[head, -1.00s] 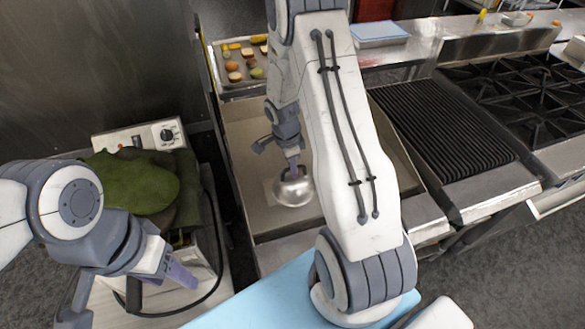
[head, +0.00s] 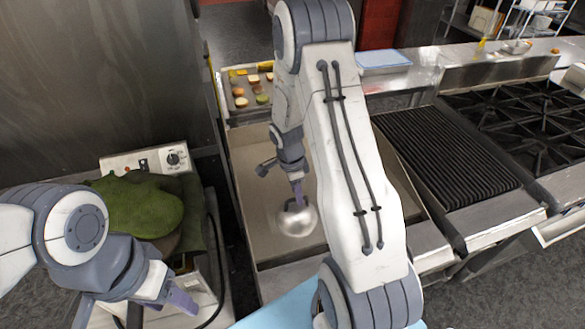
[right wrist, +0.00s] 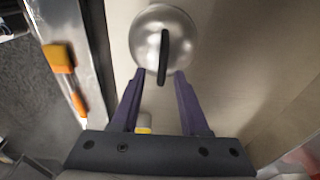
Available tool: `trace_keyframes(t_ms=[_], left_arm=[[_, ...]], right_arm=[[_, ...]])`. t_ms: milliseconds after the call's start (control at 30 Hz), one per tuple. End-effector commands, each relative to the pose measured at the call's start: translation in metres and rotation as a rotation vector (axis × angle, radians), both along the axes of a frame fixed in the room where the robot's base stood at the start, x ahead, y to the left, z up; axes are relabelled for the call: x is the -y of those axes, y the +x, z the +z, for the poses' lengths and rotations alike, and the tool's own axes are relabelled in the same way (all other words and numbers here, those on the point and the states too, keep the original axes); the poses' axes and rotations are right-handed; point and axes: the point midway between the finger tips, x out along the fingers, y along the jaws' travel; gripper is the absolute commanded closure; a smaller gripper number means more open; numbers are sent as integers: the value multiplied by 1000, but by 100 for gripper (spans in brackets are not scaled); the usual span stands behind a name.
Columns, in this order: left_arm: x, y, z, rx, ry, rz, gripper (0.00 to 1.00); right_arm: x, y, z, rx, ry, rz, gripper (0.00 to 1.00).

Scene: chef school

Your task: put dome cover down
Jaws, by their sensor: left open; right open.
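The dome cover (head: 297,222) is a shiny silver dome with a dark loop handle. It rests on the flat metal griddle-like surface (head: 255,175) in the head view. In the right wrist view the dome cover (right wrist: 148,38) is seen from above, its black handle pointing toward the fingers. My right gripper (right wrist: 160,76) is open, its purple fingertips at the dome's near edge with the handle's end between them. In the head view my right gripper (head: 298,190) is just above the dome. My left gripper (head: 140,305) is open and empty at lower left.
A tray of food pieces (head: 250,92) lies behind the surface. A ridged grill (head: 445,155) and burners (head: 520,110) are at right. A green cloth-like item (head: 140,205) sits by an appliance (head: 150,160) at left. An orange-handled brush (right wrist: 62,65) shows in the right wrist view.

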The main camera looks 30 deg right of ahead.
Motion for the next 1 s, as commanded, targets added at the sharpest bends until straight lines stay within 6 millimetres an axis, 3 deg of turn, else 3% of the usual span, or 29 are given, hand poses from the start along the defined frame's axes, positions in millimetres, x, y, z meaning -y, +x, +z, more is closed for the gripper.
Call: trace_keyframes(t_ms=[100, 400, 567, 767, 867, 967, 1000], left_arm=[[-1, -1, -15, -3, 2, 2, 42], [-1, -1, -32, -3, 2, 5, 42], [-1, -1, -35, -3, 2, 5, 42], [-1, -1, -35, -2, 1, 5, 42], [-1, -1, -35, -2, 1, 5, 42], [0, -1, -35, -2, 1, 5, 42], [0, -1, -35, -2, 1, 5, 42]], right_arm=[[-3, 4, 25, 14, -4, 0, 55], [-11, 5, 87, 11, -2, 1, 55], [-13, 5, 106, 7, -1, 1, 55], [-15, 4, 113, 5, 1, 7, 55], [-32, 2, 118, 3, 8, 100, 55], [-74, -9, 130, -4, 28, 354, 55], [-97, -17, 137, -7, 38, 501, 55]])
